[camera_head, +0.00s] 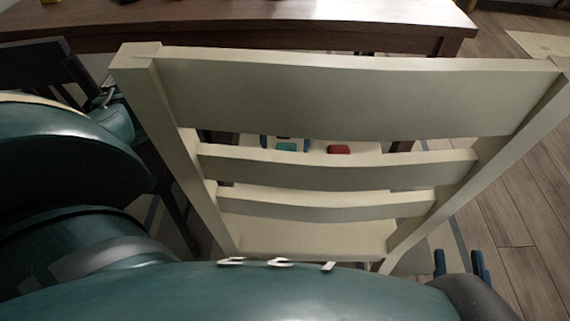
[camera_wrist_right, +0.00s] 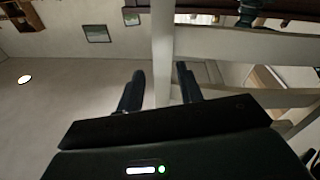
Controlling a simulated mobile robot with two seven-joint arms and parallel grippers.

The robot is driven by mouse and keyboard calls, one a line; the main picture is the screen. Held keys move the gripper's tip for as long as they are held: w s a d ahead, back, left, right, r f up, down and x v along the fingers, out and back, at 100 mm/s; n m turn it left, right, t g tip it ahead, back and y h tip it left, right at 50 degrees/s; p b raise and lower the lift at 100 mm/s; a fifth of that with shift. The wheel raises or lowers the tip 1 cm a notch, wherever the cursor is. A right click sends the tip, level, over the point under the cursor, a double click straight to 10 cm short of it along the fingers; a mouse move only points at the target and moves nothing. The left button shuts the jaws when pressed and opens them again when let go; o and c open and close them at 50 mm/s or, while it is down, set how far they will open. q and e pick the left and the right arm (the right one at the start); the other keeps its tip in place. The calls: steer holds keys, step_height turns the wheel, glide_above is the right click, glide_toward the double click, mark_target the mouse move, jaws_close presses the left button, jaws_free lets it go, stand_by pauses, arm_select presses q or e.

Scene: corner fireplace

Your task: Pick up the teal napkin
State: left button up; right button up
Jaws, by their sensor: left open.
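A small teal patch (camera_head: 287,146), which looks like the teal napkin, shows through the gap between the upper slats of a cream chair (camera_head: 340,95). Most of it is hidden by the slats. My left gripper (camera_head: 286,142) shows there only as two blue fingertips, apart, one on each side of the teal patch; whether they touch it I cannot tell. My right gripper (camera_head: 460,264) is low at the right, by the chair's side, with its fingers apart. In the right wrist view its fingers (camera_wrist_right: 160,88) are apart, with a pale chair post seen between them.
A red item (camera_head: 339,149) lies just right of the teal patch. A brown wooden table (camera_head: 250,14) stands behind the chair. The chair back stands close in front of me. Bare plank floor (camera_head: 515,205) lies at the right. A dark chair (camera_head: 35,65) is at the left.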

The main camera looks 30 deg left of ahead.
mark_target(284, 160)
arm_select(q)
steer(key=f+b, duration=0.3)
steer(key=f, duration=0.3)
steer(key=shift+s, duration=0.2)
steer(key=shift+c, duration=0.4)
steer(key=c, duration=1)
steer(key=shift+r, duration=0.1)
